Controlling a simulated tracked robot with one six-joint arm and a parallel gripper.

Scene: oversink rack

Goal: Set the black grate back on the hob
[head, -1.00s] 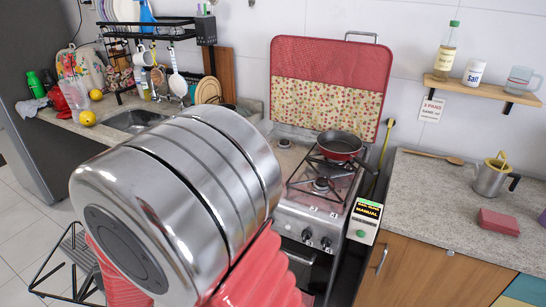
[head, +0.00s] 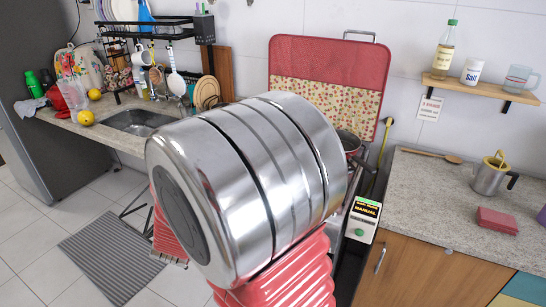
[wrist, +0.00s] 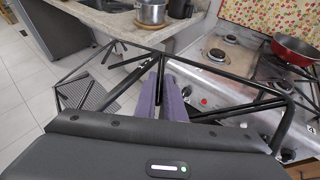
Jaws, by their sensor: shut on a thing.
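My gripper (wrist: 172,85) is shut on the black grate (wrist: 100,68), an open wire frame with crossing bars. The wrist view shows the grate stretched out on both sides of the purple fingers. Its right part overlaps the edge of the steel hob (wrist: 203,75), and its left part is over the floor. Its height above the hob is hard to tell. Bare burners show on the hob's near side. In the head view my arm hides the gripper and most of the hob; only a bit of the grate (head: 136,207) shows left of the arm.
A red pan (wrist: 294,50) sits on the hob's other side. A silver pot (wrist: 152,13) stands on the sink counter. A red-and-floral cover (head: 330,75) stands behind the hob. The right counter (head: 430,200) is beside it. A grey striped mat (head: 105,262) lies on the floor.

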